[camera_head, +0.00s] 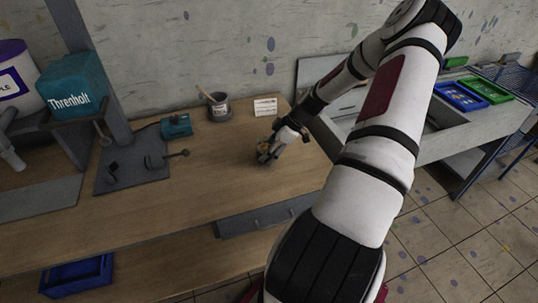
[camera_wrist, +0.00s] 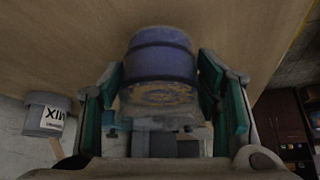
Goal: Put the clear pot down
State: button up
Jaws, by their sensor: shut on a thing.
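My gripper (camera_head: 268,155) is over the right part of the wooden table (camera_head: 220,190). In the wrist view my gripper (camera_wrist: 163,120) has its two fingers on either side of a pot (camera_wrist: 162,75) with a bluish band and a see-through part with yellowish-brown specks. The gripper is shut on this pot. In the head view the pot is small and mostly hidden by the fingers. It is at or just above the tabletop; I cannot tell whether its base touches.
A grey pot with a brush (camera_head: 218,107), labelled MIX in the wrist view (camera_wrist: 47,114), stands towards the wall. A white card (camera_head: 265,107) is beside it. Bare table lies left of my gripper.

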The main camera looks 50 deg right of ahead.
jog(key=shift+f, duration=1.2)
jog(key=shift+f, duration=0.1)
jog(key=o, duration=1.5)
